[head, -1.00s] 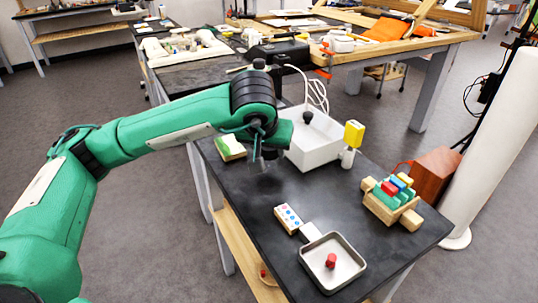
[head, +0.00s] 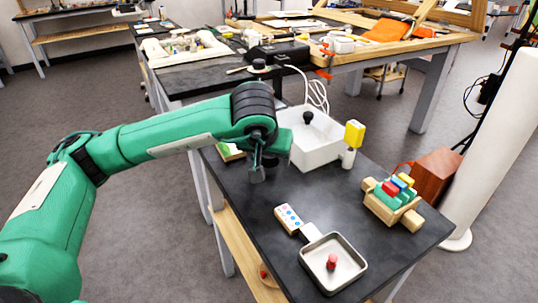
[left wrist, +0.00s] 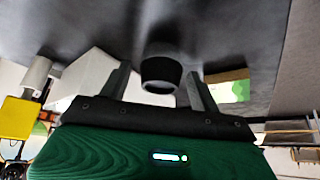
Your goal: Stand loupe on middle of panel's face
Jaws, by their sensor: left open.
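The loupe (left wrist: 161,70), a short black cylinder with a pale rim at its near end, shows in the left wrist view between the two fingers of my left gripper (left wrist: 158,88). Dark gaps separate it from both fingers. In the head view my left gripper (head: 259,172) points down over the dark table's left side, and I cannot make out the loupe there. The small block with a cream and green face, which I take for the panel (head: 229,152), lies behind my left forearm, partly hidden. It also shows in the left wrist view (left wrist: 232,91), right of the fingers. My right gripper is not in view.
A white box (head: 318,153) stands just behind my left gripper, with a yellow-topped bottle (head: 353,136) beside it. A dotted block (head: 288,217), a metal tray (head: 333,283) with a red piece, and a wooden rack (head: 392,203) stand toward the front and right. The table's middle is clear.

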